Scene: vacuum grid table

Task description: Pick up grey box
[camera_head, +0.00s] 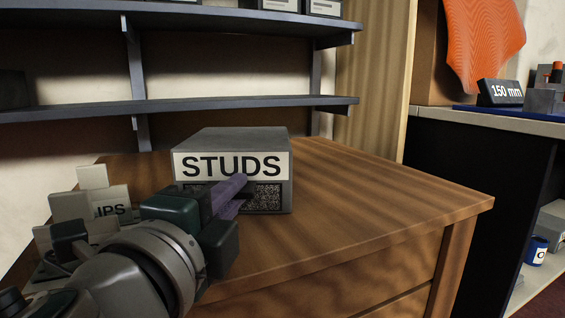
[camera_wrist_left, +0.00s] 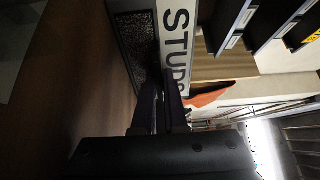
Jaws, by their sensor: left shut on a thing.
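The grey box (camera_head: 240,140) stands upright on the wooden cabinet top, with a white "STUDS" label and a dark speckled panel on its front. My left gripper (camera_head: 240,188) comes in from the lower left, its purple fingers close together at the middle of the box's front. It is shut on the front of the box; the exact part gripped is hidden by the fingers. In the left wrist view the box (camera_wrist_left: 145,40) appears turned sideways, with the fingers (camera_wrist_left: 163,85) against its front. My right gripper is not in view.
The wooden cabinet top (camera_head: 380,205) is clear to the right of the box. Light grey bins (camera_head: 72,207), one lettered "IPS", stand at the left. Dark shelves (camera_head: 230,104) run behind. A bench at the right holds a "150 mm" block (camera_head: 500,92).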

